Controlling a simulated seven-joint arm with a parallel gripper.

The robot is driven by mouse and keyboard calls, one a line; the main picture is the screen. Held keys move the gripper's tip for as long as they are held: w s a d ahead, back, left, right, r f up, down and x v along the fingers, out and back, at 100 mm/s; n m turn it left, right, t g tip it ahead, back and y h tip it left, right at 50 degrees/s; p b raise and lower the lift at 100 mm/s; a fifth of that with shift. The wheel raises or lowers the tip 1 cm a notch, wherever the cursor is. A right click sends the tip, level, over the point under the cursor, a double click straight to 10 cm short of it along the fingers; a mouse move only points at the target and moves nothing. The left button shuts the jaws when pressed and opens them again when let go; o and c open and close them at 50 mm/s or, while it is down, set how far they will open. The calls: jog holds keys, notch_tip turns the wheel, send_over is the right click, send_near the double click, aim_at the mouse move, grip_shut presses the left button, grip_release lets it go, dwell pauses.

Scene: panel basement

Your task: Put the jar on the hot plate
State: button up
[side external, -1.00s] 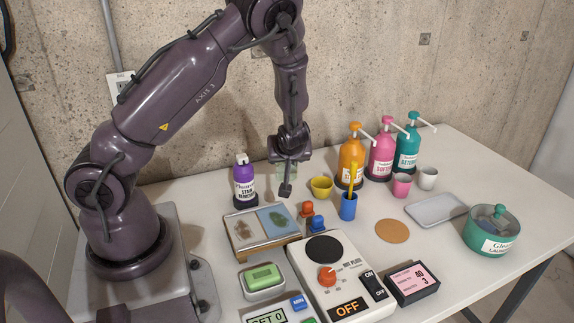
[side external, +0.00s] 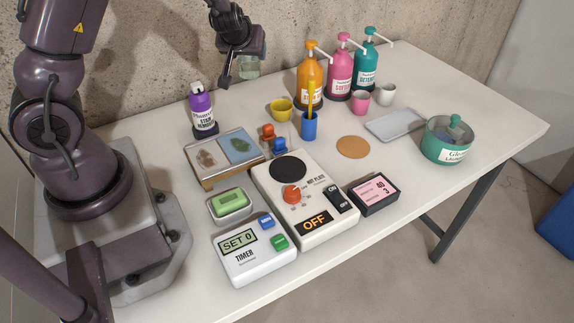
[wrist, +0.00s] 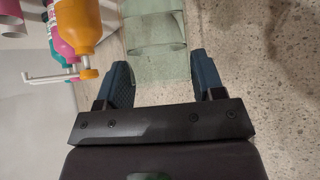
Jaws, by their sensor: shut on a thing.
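The jar (side external: 249,67) is clear, pale green glass. My gripper (side external: 240,70) is shut on it and holds it in the air above the back of the table, up and to the right of the purple bottle. In the wrist view the jar (wrist: 155,30) shows just beyond and between the fingers of my gripper (wrist: 158,72); part of it is cut off. The hot plate (side external: 328,209) is a white unit at the front middle of the table. Its round dark heating disc (side external: 288,168) is bare, and its display reads OFF.
A purple bottle (side external: 202,112), yellow cup (side external: 281,110) and blue holder (side external: 309,127) stand behind the hot plate. Orange, pink and teal pump bottles (side external: 340,72) stand at the back. A timer (side external: 255,255) and a black box (side external: 374,195) flank the hot plate. A cork disc (side external: 353,147) lies flat.

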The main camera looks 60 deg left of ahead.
jog(key=shift+w+d+r+m+t+h, duration=0.1)
jog(key=shift+w+r+m+t+h, duration=0.25)
jog(key=shift+w+m, duration=0.2)
jog(key=shift+w+d+r+m+t+h, duration=0.1)
jog(key=shift+w+r+m+t+h, duration=0.25)
jog(key=shift+m, duration=0.3)
jog(key=w+d+m+t+h, duration=0.2)
jog(key=w+d+m+h, duration=0.15)
jog(key=d+m, duration=0.2)
jog(key=s+d+f+m+g+h, duration=0.1)
jog(key=s+d+m+h, duration=0.2)
jog(key=d+m, duration=0.25)
jog(key=s+d+m+g+h, duration=0.2)
jog(key=s+d+m+h, duration=0.15)
jog(key=d, duration=0.25)
jog(key=s+d+f+m+g+h, duration=0.1)
jog(key=s+d+m+h, duration=0.15)
jog(key=d+m, duration=0.3)
jog(key=shift+h, duration=0.35)
jog(key=shift+d+f, duration=0.2)
jog(key=shift+f, duration=1.1)
jog(key=shift+d+f, duration=0.15)
jog(key=shift+f, duration=1.15)
jog(key=shift+d+f, duration=0.2)
jog(key=shift+f, duration=1.1)
jog(key=shift+f, duration=0.1)
jog(key=o, duration=1.1)
jog(key=shift+c, duration=0.2)
